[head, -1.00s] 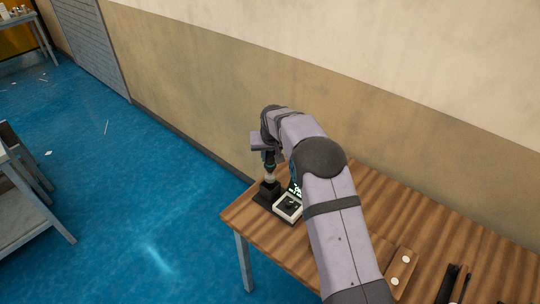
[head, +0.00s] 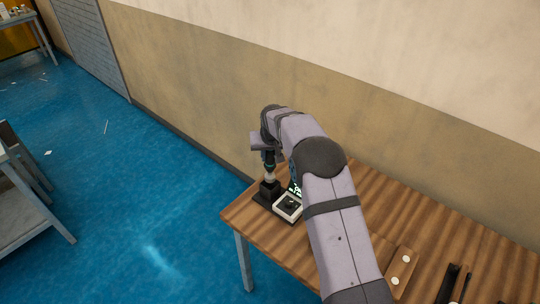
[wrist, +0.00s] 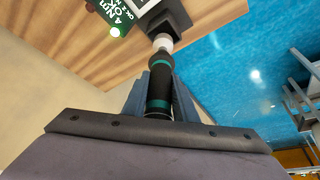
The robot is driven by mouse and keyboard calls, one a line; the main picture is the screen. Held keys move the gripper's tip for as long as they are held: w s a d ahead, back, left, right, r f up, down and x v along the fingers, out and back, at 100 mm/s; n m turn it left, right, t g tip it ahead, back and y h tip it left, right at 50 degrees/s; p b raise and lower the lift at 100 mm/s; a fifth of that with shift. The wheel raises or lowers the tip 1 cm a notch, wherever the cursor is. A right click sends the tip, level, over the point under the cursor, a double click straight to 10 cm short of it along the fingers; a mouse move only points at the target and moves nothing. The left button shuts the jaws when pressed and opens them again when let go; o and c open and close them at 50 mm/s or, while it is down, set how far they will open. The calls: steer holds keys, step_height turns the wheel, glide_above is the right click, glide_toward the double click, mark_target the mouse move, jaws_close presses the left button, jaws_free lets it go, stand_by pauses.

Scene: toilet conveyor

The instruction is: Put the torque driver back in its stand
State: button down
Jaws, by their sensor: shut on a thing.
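The torque driver (wrist: 158,88) is a black tool with teal bands and a pale lower end. My gripper (wrist: 160,78) is shut on its handle. In the head view the driver (head: 269,172) hangs upright below my gripper (head: 268,150). Its lower end is at the black stand (head: 267,193) near the table's left end. In the wrist view the pale tip meets the dark block of the stand (wrist: 170,20). I cannot tell how deep the tip sits in it.
A wooden block with white discs (head: 402,270) and black parts (head: 452,284) lie at the right.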

mark_target(270, 167)
steer(key=shift+w+f, duration=0.1)
steer(key=shift+f, duration=0.05)
steer(key=shift+f+b, duration=2.65)
steer(key=shift+f, duration=1.05)
steer(key=c, duration=1.4)
jaws_free()
steer(key=shift+o, duration=0.2)
steer(key=shift+f, duration=0.15)
steer(key=shift+b+v, duration=1.45)
steer(key=shift+v, duration=2.4)
